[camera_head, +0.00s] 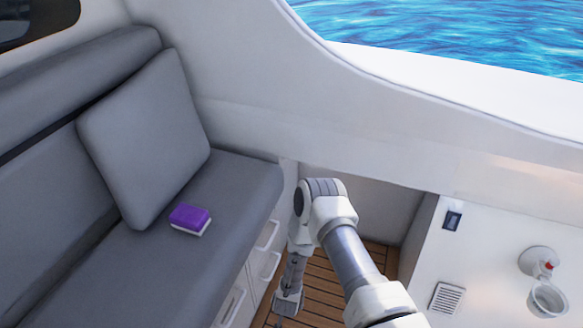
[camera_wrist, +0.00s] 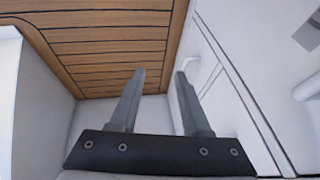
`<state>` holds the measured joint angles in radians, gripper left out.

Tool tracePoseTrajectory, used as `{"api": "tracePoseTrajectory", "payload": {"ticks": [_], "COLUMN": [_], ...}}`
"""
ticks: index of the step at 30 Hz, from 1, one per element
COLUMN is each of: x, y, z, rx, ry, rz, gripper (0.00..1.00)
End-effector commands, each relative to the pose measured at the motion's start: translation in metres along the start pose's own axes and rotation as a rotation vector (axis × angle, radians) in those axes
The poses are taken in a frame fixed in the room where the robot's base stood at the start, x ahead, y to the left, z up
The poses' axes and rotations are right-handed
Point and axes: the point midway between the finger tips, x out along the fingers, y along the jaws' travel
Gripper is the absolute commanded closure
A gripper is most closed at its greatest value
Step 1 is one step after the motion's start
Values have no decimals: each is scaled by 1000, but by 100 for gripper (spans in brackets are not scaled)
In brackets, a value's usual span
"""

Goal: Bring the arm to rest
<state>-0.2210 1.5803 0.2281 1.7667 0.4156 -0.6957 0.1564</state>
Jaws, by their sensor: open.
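My arm reaches forward from the lower right in the head view, bends at a raised elbow and hangs down over the wooden floor. My gripper (camera_head: 279,321) is near the bottom edge of the head view, partly cut off by it. In the wrist view my gripper (camera_wrist: 159,75) shows two dark fingers spread apart with nothing between them. The fingers point toward the floor and the base of a white wall. The gripper appears to touch nothing.
A grey bench (camera_head: 150,262) with white drawers (camera_head: 262,267) is left of my arm. A white counter (camera_head: 490,260) with a cup-like fitting (camera_head: 547,298) is at right. Wooden floor (camera_wrist: 100,45) lies between.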

Motion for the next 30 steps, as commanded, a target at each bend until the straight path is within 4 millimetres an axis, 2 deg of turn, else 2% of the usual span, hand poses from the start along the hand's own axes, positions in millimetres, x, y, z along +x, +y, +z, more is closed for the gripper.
{"api": "tracePoseTrajectory", "payload": {"ticks": [3,4,8,14,21,30], "x": [-1,-8,-31,-80,-160,-272], "y": [-1,-10,-30,-58,-80,-83], "z": [-2,-17,-53,-114,-181,-240], "rx": [0,-5,-28,-71,-139,-219], "ry": [1,5,0,-3,-3,8], "rz": [-1,-14,-44,-87,-126,-141], "gripper": [53,53,53,53,53,53]}}
